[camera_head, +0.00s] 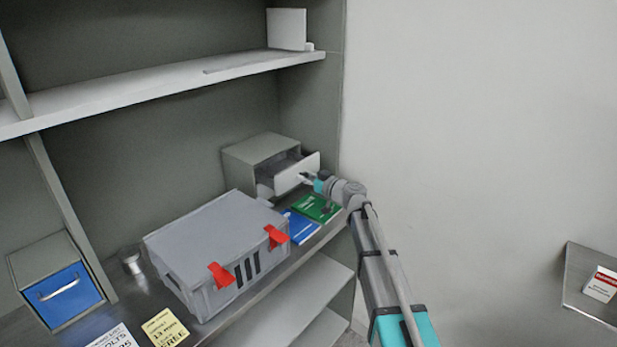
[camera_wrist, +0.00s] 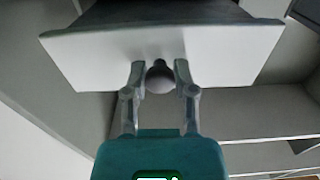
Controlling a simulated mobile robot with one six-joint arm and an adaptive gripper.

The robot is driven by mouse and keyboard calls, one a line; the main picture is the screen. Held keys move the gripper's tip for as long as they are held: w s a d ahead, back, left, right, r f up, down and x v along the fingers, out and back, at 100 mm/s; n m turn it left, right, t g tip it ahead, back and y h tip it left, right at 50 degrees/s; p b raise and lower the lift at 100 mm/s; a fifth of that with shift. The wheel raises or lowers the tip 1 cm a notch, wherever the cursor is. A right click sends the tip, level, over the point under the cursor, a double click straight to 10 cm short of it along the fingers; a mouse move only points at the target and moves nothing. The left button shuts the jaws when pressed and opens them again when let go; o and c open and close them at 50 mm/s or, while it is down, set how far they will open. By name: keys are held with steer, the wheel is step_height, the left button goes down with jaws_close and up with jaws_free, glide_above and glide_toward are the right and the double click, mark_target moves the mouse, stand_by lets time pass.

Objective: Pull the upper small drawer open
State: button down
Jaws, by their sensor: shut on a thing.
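The small grey cabinet (camera_head: 255,147) stands at the back right of the counter. Its white-fronted drawer (camera_head: 297,173) is partly open, and the dark inside shows behind the front. In the wrist view the white drawer front (camera_wrist: 215,55) spans the upper part, with a round grey knob (camera_wrist: 160,78) at its middle. My gripper (camera_wrist: 160,75) has its two fingers on either side of the knob, shut on it. In the head view my gripper (camera_head: 309,179) is at the drawer front, coming from the right. The fingertips are small there.
A grey case (camera_head: 205,235) with red latches stands left of the cabinet. Green (camera_head: 318,208) and blue (camera_head: 299,228) booklets lie on the counter in front of the cabinet. A blue-fronted box (camera_head: 67,296) stands far left. A shelf (camera_head: 160,88) runs above. The wall is at right.

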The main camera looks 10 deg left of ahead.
steer(key=shift+c, duration=2)
jaws_free()
steer(key=shift+a, duration=0.1)
steer(key=v, duration=1.2)
